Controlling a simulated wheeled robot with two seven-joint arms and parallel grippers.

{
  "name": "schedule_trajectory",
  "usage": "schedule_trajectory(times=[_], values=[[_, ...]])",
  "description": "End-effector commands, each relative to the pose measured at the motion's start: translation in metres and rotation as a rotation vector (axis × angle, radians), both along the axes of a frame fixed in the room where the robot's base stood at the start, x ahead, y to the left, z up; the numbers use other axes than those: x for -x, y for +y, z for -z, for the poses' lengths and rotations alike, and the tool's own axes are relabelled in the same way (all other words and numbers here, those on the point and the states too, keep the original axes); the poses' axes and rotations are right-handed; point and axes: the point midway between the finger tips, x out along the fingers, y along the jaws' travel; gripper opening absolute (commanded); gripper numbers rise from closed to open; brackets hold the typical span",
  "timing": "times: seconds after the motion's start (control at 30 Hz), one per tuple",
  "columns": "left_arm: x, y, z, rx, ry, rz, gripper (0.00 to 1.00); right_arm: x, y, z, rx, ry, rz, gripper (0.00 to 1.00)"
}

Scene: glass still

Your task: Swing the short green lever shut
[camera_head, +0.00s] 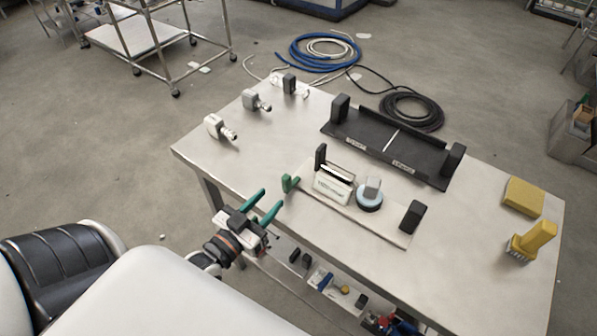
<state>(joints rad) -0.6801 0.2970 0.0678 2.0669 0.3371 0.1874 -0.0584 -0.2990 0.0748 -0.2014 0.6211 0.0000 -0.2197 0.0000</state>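The short green lever (288,184) stands at the left end of a pale flat fixture plate (378,229) on the steel table. My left gripper (273,198) has two green fingers spread apart with nothing between them. In the picture it is just below and left of the lever, by the table's near edge, and it appears apart from the lever. The lever is small here, and I cannot tell its exact angle. My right gripper is not in view.
The plate bears a white labelled block (332,188), a round blue-grey part (370,196) and a black post (412,217). Behind is a black tray (385,146). A yellow brush (533,240) and yellow sponge (523,196) lie right.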

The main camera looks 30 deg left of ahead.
Motion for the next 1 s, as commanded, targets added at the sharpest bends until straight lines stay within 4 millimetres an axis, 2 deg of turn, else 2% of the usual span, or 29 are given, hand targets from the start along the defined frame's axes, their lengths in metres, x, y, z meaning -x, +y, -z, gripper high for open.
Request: schedule_trajectory(times=[0.1, 0.3, 0.5, 0.7, 0.93, 0.97, 1.0], values=[[-0.024, -0.002, -0.004, 0.0, -0.005, 0.0, 0.4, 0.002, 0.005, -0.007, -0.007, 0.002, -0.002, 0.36], [-0.065, -0.005, -0.003, 0.0, -0.003, 0.0, 0.4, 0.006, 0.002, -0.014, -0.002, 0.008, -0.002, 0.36], [-0.093, -0.007, -0.001, 0.0, 0.0, 0.0, 0.4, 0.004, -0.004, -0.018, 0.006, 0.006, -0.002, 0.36], [-0.104, -0.008, 0.0, 0.0, 0.002, 0.0, 0.4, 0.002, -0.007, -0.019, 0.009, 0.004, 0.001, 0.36], [-0.104, -0.008, 0.001, 0.0, 0.002, 0.001, 0.4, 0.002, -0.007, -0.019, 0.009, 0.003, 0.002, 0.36], [-0.104, -0.008, 0.001, 0.0, 0.002, 0.001, 0.38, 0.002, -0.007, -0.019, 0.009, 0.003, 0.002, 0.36], [-0.104, -0.008, 0.001, 0.0, 0.002, 0.0, 0.32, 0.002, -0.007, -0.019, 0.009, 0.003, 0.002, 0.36]])
